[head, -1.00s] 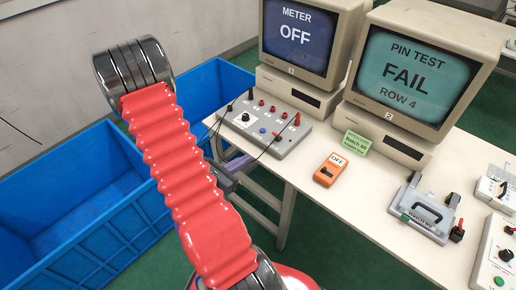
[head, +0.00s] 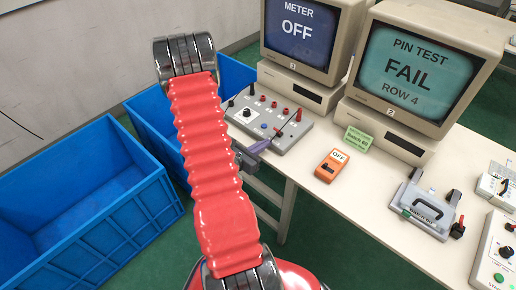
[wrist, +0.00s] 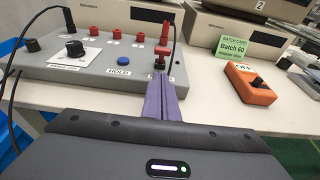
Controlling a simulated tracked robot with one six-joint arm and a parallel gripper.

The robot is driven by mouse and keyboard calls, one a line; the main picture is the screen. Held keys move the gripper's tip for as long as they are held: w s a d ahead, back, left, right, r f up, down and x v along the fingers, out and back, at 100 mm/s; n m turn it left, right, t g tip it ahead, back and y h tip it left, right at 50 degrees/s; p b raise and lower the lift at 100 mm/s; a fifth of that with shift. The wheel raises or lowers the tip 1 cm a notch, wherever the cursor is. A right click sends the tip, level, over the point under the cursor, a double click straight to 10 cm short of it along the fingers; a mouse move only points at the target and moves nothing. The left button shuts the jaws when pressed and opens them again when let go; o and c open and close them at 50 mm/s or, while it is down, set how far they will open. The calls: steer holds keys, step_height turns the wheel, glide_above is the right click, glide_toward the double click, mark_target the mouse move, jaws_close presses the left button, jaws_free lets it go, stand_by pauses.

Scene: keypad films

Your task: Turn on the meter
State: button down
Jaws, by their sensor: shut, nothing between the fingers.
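The meter is a grey box (head: 290,134) on the table, with a dark knob (head: 246,112), red sockets and a blue HOLD button. It also shows in the wrist view (wrist: 92,71). The monitor (head: 299,36) behind it reads "METER OFF". A small red-tipped part (wrist: 160,64) stands at the box's right end, just past my fingertips, its label partly hidden. My gripper (head: 263,145) is shut and empty, at the box's front edge. In the wrist view its purple fingers (wrist: 161,92) point at the box's right part; I cannot tell whether they touch it.
An orange device (head: 331,166) marked OFF sits right of the meter, by a green batch card (head: 358,139). A second monitor (head: 415,70) reads "PIN TEST FAIL ROW 4". Black cables cross the meter. Blue bins (head: 110,220) stand on the left floor.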

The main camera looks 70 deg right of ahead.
mark_target(278, 132)
steer(key=shift+s+d+r, duration=0.3)
steer(key=shift+d+r, duration=0.2)
steer(key=shift+d, duration=0.2)
steer(key=shift+s+d+r, duration=0.3)
steer(key=shift+d+r, duration=0.15)
steer(key=shift+d, duration=0.25)
